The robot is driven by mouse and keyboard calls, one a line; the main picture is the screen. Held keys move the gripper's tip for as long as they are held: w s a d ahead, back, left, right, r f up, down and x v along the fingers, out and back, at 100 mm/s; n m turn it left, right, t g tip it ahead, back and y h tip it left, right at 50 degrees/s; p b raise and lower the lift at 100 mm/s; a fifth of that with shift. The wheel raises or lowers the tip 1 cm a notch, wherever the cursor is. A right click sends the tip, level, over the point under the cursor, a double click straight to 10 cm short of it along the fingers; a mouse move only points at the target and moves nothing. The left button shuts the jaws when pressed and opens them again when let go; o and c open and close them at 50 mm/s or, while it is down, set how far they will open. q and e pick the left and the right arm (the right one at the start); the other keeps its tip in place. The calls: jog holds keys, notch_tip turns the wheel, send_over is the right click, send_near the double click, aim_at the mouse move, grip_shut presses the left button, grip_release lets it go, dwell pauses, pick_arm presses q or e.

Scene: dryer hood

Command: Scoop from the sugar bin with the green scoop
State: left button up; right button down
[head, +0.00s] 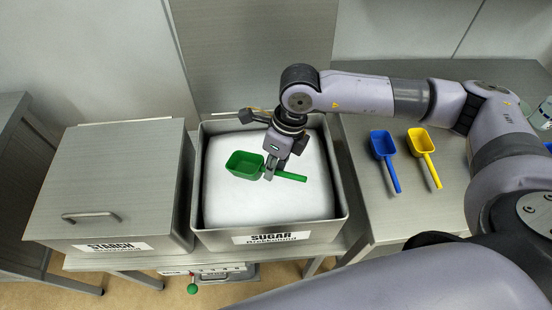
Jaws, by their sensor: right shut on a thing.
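The sugar bin (342,210) stands open in the middle, with a "SUGAR" label on its front and white sugar (232,205) filling much of it. My right gripper (270,174) is over the bin, shut on the handle of the green scoop (243,163). The scoop's bowl points left and its handle right. The inside of the bowl looks green and empty. I cannot tell whether the scoop touches the sugar or hangs just above it. My left gripper is not in view.
The starch bin (115,180) at left has its lid shut. A blue scoop (384,150) and a yellow scoop (423,148) lie on the metal table (385,215) at right. The sugar bin's raised lid (250,50) stands behind it.

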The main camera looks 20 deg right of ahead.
jog(key=r+m+p, duration=0.1)
jog(key=m, duration=0.3)
jog(key=a+r+m+t+p, duration=0.1)
jog(key=r+m+p, duration=0.1)
jog(key=m, duration=0.2)
jog(key=s+r+m+h+p, duration=0.1)
jog(key=m, duration=0.3)
jog(key=shift+a+r+p, duration=0.25)
jog(key=shift+r+p, duration=0.1)
jog(key=shift+p, duration=0.05)
